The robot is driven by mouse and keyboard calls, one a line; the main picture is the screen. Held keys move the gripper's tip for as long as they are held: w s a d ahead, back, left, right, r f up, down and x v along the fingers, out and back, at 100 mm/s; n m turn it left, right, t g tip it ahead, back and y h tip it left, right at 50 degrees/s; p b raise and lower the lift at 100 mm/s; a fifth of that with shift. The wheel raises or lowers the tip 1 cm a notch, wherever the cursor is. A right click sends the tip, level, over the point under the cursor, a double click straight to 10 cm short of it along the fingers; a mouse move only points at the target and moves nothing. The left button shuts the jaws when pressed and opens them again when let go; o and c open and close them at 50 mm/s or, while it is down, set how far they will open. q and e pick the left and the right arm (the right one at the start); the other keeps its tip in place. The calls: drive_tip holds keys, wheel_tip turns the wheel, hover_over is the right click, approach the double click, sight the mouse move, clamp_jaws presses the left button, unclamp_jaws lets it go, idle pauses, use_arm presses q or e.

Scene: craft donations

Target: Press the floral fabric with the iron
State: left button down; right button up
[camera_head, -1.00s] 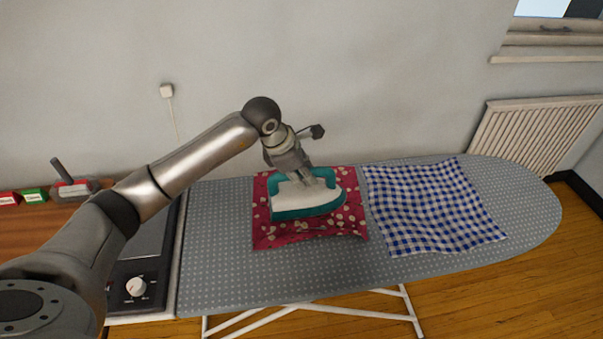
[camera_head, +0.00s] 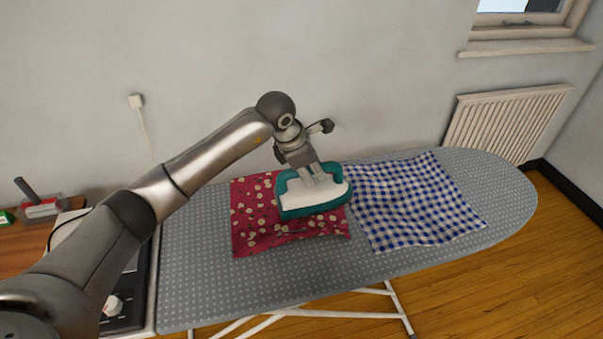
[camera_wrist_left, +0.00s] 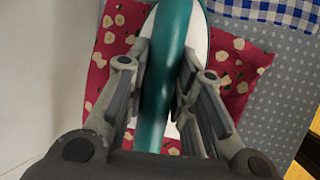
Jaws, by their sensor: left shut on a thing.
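The red floral fabric (camera_head: 262,232) lies on the grey dotted ironing board. It also shows in the left wrist view (camera_wrist_left: 236,68). A teal and white iron (camera_head: 312,198) is on or just above the fabric's right part, its tip pointing right, near the checked cloth. Whether its sole touches the fabric is hard to tell. My left gripper (camera_head: 318,178) is shut on the iron's handle from above. In the left wrist view the teal handle (camera_wrist_left: 162,85) runs between the two fingers. My right gripper is not in view.
A blue and white checked cloth (camera_head: 415,205) lies on the ironing board (camera_head: 290,282) right beside the floral fabric. The board is bare along its front and at its right end. A wall stands behind, with a radiator (camera_head: 503,125) at the right.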

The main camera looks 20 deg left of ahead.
sight(334, 163)
use_arm(q)
drive_tip(key=shift+w+d+f+b, duration=0.1)
drive_tip(key=shift+w+d+b, duration=0.3)
drive_tip(key=shift+d, duration=0.5)
drive_tip(key=shift+w+d+b, duration=0.25)
drive_tip(key=shift+w+d, duration=0.4)
drive_tip(key=shift+d, duration=0.2)
drive_tip(key=shift+w+d+f+b, duration=0.1)
drive_tip(key=shift+w+d+b, duration=0.3)
drive_tip(key=shift+d, duration=0.5)
drive_tip(key=shift+w+r, duration=0.1)
drive_tip(key=shift+w+r+p, duration=0.2)
drive_tip(key=shift+r+p, duration=0.6)
drive_tip(key=shift+r, duration=0.55)
drive_tip(key=shift+s, duration=0.1)
